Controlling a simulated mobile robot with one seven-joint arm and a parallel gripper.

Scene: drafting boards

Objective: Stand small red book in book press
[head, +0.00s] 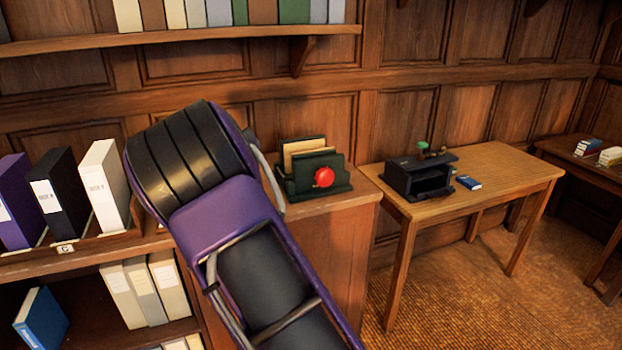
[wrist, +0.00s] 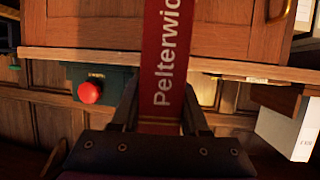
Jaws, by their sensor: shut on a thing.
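A small red book (wrist: 163,55) with white lettering "Pelterwic" on its spine is held between the fingers of my gripper (wrist: 160,112) in the wrist view. My gripper is shut on it. My purple arm hides gripper and book in the head view. A dark green stand with a red knob (head: 312,181) sits on the cabinet top, light boards upright in it. It also shows in the wrist view (wrist: 117,82), left of the book. A black open-fronted frame with a green knob (head: 420,178) stands on the wooden table. I cannot tell which is the book press.
A blue book (head: 468,183) lies beside the black frame on the table (head: 500,170). Binders (head: 103,185) stand in a rack at left. A wall shelf (head: 200,43) with books runs above. The table's right part is clear.

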